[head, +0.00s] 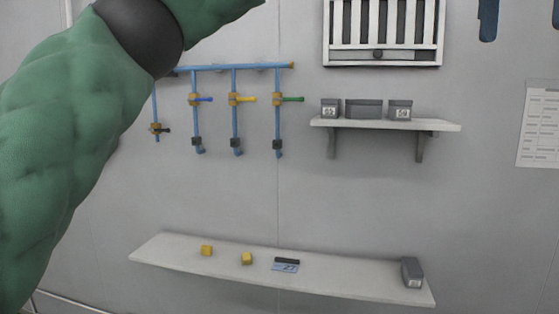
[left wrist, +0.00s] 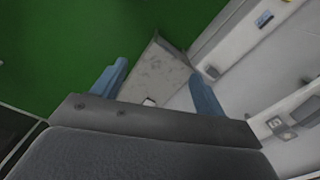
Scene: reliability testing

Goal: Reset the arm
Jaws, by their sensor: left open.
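My left arm (head: 60,150), in a green sleeve with a dark band, comes in from the left in the head view and rises to the top edge. In the left wrist view my left gripper (left wrist: 160,88) shows two blue fingers spread well apart. Nothing is between the fingertips at close range; a grey surface and green floor lie beyond. My right gripper is in neither view.
Blue pipes (head: 236,118) with coloured valve handles hang on the wall. An upper shelf (head: 440,126) bears grey bins (head: 364,109) below a white vent (head: 383,61).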

